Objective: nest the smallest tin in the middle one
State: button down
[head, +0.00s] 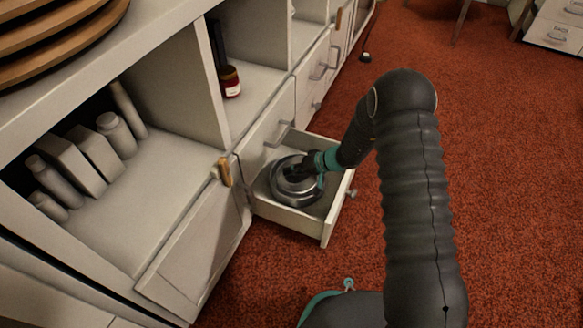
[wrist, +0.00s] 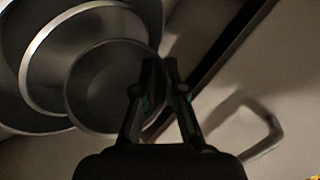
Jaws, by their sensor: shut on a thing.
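Round metal tins sit in the open drawer in the head view, partly hidden by my gripper (head: 300,172). In the wrist view the smallest tin (wrist: 112,90) is in the centre, and my gripper (wrist: 160,65) is shut on its right wall. The middle tin (wrist: 30,85) shows a bright rim to the left, inside the largest tin (wrist: 40,126). The smallest tin overlaps the right part of the middle tin's rim, off-centre to the right. I cannot tell its height above that rim.
The pulled-out drawer (head: 328,226) has walls close around the tins. A drawer handle (wrist: 262,128) shows at right in the wrist view. A cabinet door with a wooden handle (head: 224,172) stands left of the drawer. Shelves hold bottles and boxes. Red carpet lies clear to the right.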

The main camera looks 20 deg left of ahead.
jog(key=shift+f, duration=0.25)
jog(key=c, duration=1.2)
grip_release()
jog(key=shift+r, duration=0.15)
notch_tip(320, 180, up, 7)
jog(key=shift+p, duration=0.3)
